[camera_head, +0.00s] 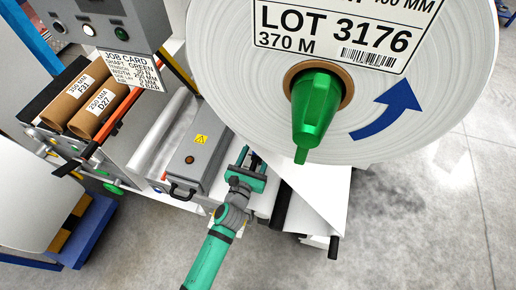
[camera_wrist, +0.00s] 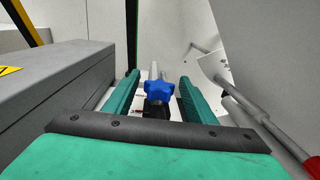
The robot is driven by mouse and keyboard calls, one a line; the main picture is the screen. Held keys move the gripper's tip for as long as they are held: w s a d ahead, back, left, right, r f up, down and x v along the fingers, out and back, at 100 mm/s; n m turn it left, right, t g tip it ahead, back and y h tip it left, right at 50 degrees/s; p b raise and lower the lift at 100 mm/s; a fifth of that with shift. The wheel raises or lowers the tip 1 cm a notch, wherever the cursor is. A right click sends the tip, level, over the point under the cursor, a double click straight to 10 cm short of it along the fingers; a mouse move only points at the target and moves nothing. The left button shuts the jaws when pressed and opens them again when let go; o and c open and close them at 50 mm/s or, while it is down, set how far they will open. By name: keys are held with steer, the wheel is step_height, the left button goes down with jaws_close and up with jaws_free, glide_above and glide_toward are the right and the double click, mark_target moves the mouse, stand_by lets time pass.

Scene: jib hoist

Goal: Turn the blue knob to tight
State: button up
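The blue knob (camera_wrist: 158,90) has a lobed, star-like shape. It shows in the wrist view near the middle, in front of a light metal rod. My gripper (camera_wrist: 156,85) is open, with one green finger to the left of the knob and one to the right. Gaps show between the knob and both fingers. I cannot tell how deep the knob sits between them. In the head view my gripper (camera_head: 246,163) is beside the grey box with the warning label, below the big roll. I cannot make out the knob there. No tight marking is readable.
The large white roll (camera_head: 440,60) on a green shaft end (camera_head: 315,105) hangs close above right of my arm. The grey box (camera_head: 196,155) with a black handle stands left of my gripper. A metal rod (camera_wrist: 235,93) lies to the right. Open floor (camera_head: 420,220) is at right.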

steer(key=v, duration=1)
steer(key=shift+s, duration=0.4)
stand_by(0.4)
steer(key=s+a+f+n+g+y, duration=0.1)
steer(key=s+n, duration=0.8)
steer(key=n, duration=0.1)
steer(key=s+a+f+n+y, duration=0.1)
steer(key=s+f+n+y, duration=0.1)
steer(key=s+n, duration=0.75)
steer(key=s+d+r+n+y, duration=0.3)
steer(key=s+n, duration=0.6)
steer(key=n, duration=1.1)
steer(key=shift+s+d+r+n, duration=0.3)
steer(key=shift+d+r+n, duration=0.05)
steer(key=shift+d+r, duration=0.35)
